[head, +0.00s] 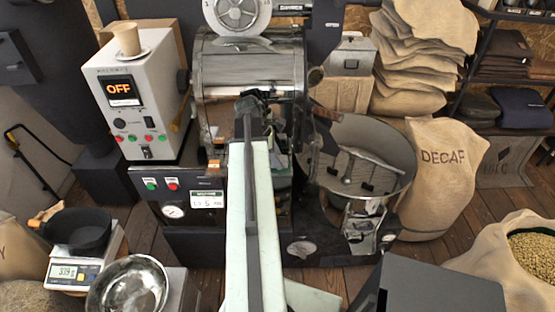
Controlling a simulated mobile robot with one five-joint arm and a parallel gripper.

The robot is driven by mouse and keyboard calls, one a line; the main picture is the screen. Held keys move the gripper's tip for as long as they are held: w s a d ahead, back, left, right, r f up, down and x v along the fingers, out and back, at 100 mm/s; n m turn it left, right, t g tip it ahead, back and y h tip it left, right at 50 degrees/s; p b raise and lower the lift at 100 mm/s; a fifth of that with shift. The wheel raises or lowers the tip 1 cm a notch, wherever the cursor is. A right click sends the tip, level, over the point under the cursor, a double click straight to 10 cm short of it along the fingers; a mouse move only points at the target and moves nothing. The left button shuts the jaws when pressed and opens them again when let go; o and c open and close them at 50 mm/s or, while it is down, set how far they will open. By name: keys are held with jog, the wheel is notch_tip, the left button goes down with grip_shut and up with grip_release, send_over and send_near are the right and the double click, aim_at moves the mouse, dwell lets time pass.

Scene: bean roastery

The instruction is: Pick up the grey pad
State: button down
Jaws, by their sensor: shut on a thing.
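My arm reaches up the middle of the head view, and its dark end with my gripper (249,106) is in front of the roaster's shiny steel drum (248,66). The fingers are small and mostly hidden behind the arm, seen from behind. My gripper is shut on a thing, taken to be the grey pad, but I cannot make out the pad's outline. I cannot tell whether the held thing touches the roaster.
A white control box (145,105) with a paper cup (128,38) stands left of the drum. A round cooling tray (362,150) is to its right. A scale (75,270) with a black pan (78,230) and a steel bowl (128,287) are at lower left. A DECAF sack (437,190) stands at right.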

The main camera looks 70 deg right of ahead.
notch_tip(320, 180, up, 18)
jog(key=p, duration=1.7)
jog(key=shift+p, duration=0.35)
jog(key=shift+f, duration=0.1)
